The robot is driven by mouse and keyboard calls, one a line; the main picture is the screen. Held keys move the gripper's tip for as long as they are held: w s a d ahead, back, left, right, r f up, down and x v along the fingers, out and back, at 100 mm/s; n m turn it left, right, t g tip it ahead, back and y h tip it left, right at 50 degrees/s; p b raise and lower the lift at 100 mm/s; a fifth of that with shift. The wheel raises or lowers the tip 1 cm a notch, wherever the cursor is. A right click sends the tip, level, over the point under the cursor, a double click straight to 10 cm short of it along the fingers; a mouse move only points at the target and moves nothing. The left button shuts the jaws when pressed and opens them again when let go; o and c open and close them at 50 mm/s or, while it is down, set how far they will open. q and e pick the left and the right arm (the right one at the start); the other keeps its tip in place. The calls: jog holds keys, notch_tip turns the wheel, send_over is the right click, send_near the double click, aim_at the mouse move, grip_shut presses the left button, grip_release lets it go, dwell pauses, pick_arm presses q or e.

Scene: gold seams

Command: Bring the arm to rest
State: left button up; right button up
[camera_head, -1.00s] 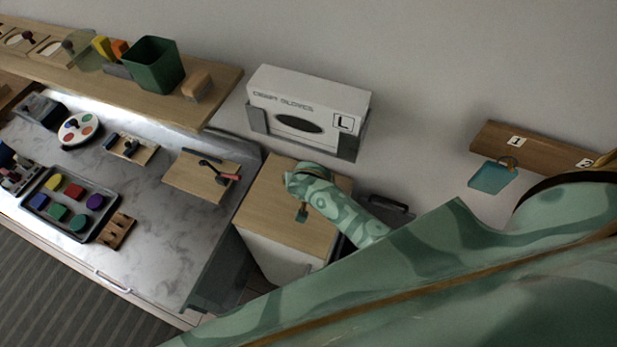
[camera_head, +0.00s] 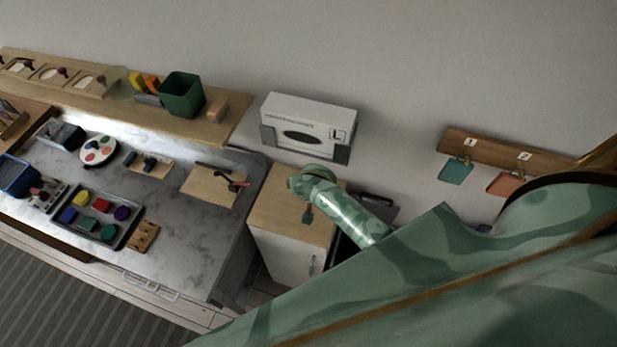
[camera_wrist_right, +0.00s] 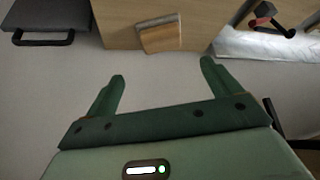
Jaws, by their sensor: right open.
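My right arm enters the head view from the lower right. My left gripper is in neither view. My own green arm covers the lower right of the head view.
Left of the cabinet, a marble counter (camera_head: 185,240) holds a tray (camera_head: 75,225) of coloured blocks and a board (camera_head: 205,188) with a red-handled tool. A glove box (camera_head: 310,115) hangs behind. A dark handled object (camera_head: 378,206) is right of the cabinet.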

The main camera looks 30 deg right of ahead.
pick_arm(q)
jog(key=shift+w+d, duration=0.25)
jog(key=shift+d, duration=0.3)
pick_arm(e)
jog(key=shift+f, duration=0.1)
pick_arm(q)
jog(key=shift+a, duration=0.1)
